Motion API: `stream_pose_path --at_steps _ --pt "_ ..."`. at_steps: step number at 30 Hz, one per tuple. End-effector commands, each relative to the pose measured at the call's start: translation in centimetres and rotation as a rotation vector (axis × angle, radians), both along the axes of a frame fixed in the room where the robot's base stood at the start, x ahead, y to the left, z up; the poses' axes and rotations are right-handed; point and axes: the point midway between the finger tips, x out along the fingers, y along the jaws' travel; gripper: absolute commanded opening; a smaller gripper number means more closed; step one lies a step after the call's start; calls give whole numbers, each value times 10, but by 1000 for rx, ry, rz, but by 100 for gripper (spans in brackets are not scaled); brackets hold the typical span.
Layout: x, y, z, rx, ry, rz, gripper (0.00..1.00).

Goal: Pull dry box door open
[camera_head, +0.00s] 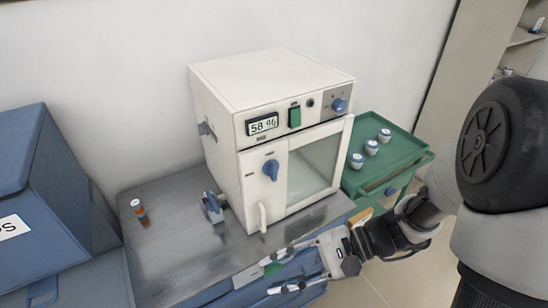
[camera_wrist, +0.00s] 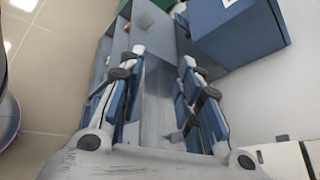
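The white dry box (camera_head: 240,95) stands on a metal-topped bench in the head view. The door looks shut against the box. My gripper (camera_head: 272,275) is in front of and below the door, apart from the handle, with its fingers pointing left. In the wrist view my gripper (camera_wrist: 162,62) has its two fingers spread with nothing between them. I cannot make out the handle in the wrist view.
The bench top (camera_head: 170,245) holds a small orange-and-white bottle (camera_head: 139,211) and a blue-and-grey fitting (camera_head: 212,207). A blue box (camera_head: 40,175) stands at left. A green cart (camera_head: 395,150) with several small jars stands right of the dry box. Shelves are at far right.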

Motion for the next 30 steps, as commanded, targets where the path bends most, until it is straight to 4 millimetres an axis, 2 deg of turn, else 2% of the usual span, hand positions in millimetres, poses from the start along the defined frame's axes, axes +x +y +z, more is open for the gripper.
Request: stream_pose_path --at_steps 5,8,12,18,21,26,30 --pt "50 -1 -23 225 185 -260 32" --pt "77 -10 -45 330 265 -424 32" --pt "107 -31 -87 446 360 -666 32" --pt "122 -62 -147 526 437 -942 32" --pt "123 -71 -165 537 449 -1017 32" --pt "126 -72 -174 539 455 -1053 32" --pt "138 -60 -174 539 454 -1048 32"
